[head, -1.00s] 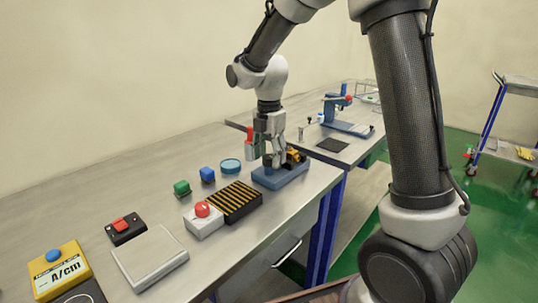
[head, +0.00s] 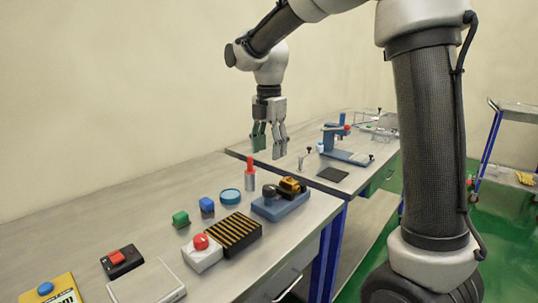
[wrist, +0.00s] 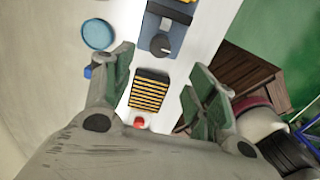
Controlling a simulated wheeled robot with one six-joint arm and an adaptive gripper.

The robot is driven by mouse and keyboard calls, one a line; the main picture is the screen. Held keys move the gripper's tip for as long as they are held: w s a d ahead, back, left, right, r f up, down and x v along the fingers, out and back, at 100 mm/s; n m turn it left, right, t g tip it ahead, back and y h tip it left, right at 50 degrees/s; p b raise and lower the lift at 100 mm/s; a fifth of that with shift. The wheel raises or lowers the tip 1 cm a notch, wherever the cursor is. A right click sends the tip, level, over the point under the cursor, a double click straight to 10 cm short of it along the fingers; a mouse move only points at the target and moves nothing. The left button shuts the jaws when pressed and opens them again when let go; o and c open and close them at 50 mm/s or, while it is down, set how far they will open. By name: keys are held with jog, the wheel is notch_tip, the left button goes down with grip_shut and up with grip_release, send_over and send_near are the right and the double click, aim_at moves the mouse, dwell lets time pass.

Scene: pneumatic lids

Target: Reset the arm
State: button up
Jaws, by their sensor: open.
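My gripper (head: 268,140) hangs above the far end of the near table, fingers pointing down, open and empty. It also shows in the wrist view (wrist: 165,90), its two green-padded fingers spread wide with nothing between them but the table far below. My arm reaches in from the upper right in the head view. Below and slightly right of my gripper stands a blue device (head: 281,206) with a dark knob and a yellow-and-black part. The gripper is clear of it and touches nothing.
A second table with a blue stand (head: 336,140) lies beyond.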

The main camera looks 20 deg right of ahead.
jog(key=s+d+m+t, duration=0.2)
jog(key=s+d+m, duration=0.5)
jog(key=s+m, duration=0.5)
jog(key=s+d+m+t, duration=0.2)
jog(key=s+d+m, duration=0.5)
jog(key=s+m, duration=0.5)
jog(key=shift+s+d+r, duration=0.25)
jog(key=shift+s+d, duration=0.1)
jog(key=shift+s, duration=0.7)
